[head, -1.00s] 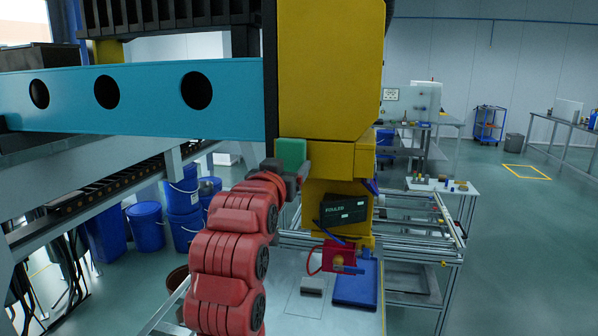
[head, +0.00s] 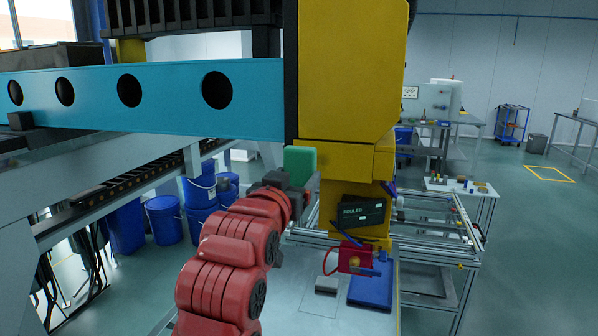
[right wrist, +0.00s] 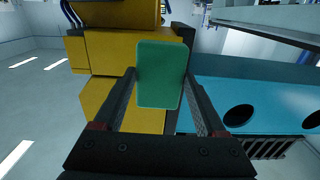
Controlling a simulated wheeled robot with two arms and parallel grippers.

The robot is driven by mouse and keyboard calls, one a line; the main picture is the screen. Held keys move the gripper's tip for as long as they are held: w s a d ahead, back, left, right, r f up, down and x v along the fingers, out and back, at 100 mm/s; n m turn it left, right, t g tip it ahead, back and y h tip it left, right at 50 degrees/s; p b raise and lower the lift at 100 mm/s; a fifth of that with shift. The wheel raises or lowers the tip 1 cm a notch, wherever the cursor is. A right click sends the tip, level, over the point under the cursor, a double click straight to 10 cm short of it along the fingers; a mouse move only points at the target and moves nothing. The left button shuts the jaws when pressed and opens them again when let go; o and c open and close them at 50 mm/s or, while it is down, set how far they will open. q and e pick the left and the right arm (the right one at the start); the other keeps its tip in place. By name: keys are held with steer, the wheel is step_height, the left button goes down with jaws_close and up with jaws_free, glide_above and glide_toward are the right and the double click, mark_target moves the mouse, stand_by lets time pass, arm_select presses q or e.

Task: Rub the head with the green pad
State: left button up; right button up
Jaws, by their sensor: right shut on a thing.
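The green pad (head: 300,163) is a small upright block held in my right gripper (head: 297,188). In the right wrist view the pad (right wrist: 161,75) sits between the two dark fingers of the right gripper (right wrist: 160,90), which is shut on it. The yellow head (head: 345,158) of the machine stands just behind and right of the pad. In the wrist view the yellow head (right wrist: 105,55) lies beyond the pad; I cannot tell whether they touch. My left gripper is not in view.
A teal beam (head: 180,95) with round holes runs left from the yellow head. A dark box (head: 362,213) is on the head's lower part, with a red block (head: 355,258) and blue tray (head: 372,289) below. Blue buckets (head: 200,190) stand at left.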

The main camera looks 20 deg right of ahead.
mark_target(298, 176)
stand_by(0.3)
steer(key=shift+p+v, duration=0.35)
steer(key=shift+v, duration=1.25)
steer(key=w+a+f+n+t+y, duration=0.1)
steer(key=w+f+n+y, duration=0.2)
steer(key=f, duration=1)
steer(key=w+a+f+n+t+y, duration=0.15)
steer(key=w+f, duration=0.35)
steer(key=f, duration=0.8)
steer(key=s+d+f+n+y, duration=0.1)
steer(key=s+d+f+y, duration=0.1)
steer(key=s+f, duration=0.6)
steer(key=s+d+f+n+y, duration=0.1)
steer(key=s+f, duration=0.7)
steer(key=f, duration=0.8)
steer(key=shift+d+t+y, duration=0.35)
steer(key=shift+d+y, duration=0.25)
steer(key=shift+y, duration=0.65)
